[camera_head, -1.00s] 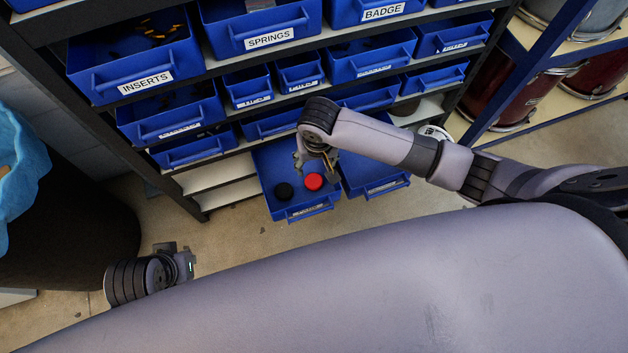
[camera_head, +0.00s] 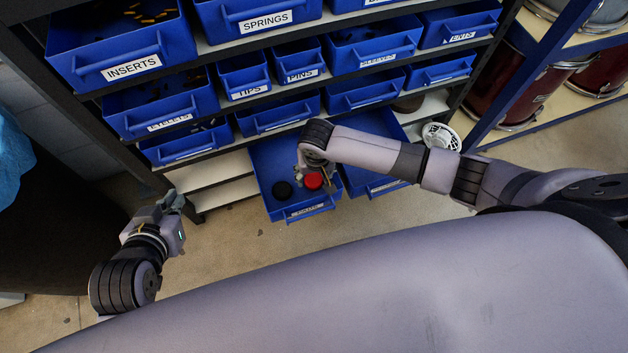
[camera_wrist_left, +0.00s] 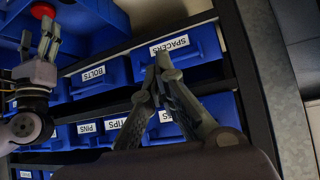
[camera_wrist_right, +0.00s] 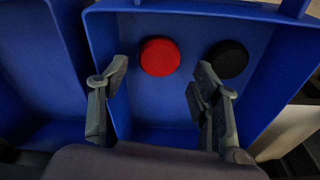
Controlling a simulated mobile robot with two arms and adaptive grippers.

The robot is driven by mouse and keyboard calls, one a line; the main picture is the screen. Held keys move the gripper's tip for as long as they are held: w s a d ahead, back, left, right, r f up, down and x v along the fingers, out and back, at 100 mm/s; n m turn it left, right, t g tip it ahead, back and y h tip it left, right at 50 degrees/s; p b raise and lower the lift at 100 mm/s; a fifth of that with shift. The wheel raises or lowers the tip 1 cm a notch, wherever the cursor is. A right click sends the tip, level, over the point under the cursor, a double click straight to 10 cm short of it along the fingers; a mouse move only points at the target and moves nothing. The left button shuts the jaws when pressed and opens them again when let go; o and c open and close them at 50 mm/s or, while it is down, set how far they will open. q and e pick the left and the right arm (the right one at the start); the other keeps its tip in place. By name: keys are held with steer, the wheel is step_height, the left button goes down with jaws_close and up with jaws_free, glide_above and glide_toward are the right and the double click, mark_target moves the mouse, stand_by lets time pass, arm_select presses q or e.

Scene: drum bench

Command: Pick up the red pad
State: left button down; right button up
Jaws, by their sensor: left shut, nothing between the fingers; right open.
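The red pad (camera_head: 313,181) is a small round disc lying in an open blue drawer bin (camera_head: 262,160), to the right of a black pad (camera_head: 282,190). In the right wrist view the red pad (camera_wrist_right: 159,57) lies just beyond and between the open fingers, with the black pad (camera_wrist_right: 228,59) beyond the right finger. My right gripper (camera_head: 322,176) is open and empty over the bin. It also shows in the right wrist view (camera_wrist_right: 155,80). My left gripper (camera_head: 172,200) is shut and empty, beside the shelf at the left. Its fingertips meet in the left wrist view (camera_wrist_left: 160,62).
A rack of blue bins with labels such as the INSERTS bin (camera_head: 125,55) stands behind. Another pulled-out bin (camera_head: 388,187) is right of the pad's bin. Drums (camera_head: 510,92) stand on a shelf at right. The floor (camera_head: 235,240) in front is clear.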

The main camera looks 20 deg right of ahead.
mark_target(314, 180)
steer(key=f+b, duration=0.1)
steer(key=w+f+b, duration=0.1)
steer(key=f, duration=0.1)
step_height(314, 180, down, 2)
steer(key=shift+w+f+b, duration=0.15)
steer(key=shift+b, duration=0.5)
arm_select(q)
steer(key=w+d+r+t+h, duration=0.1)
steer(key=w+d+r+t, duration=0.1)
steer(key=r, duration=0.4)
steer(key=w+d+r+t+h, duration=0.1)
steer(key=w+r+t+h, duration=0.1)
steer(key=w+r+t, duration=0.2)
step_height(314, 180, up, 4)
steer(key=t, duration=0.3)
steer(key=shift+w+d+f, duration=0.2)
steer(key=shift+w+d, duration=0.05)
steer(key=shift+d, duration=0.1)
arm_select(e)
steer(key=c, duration=0.9)
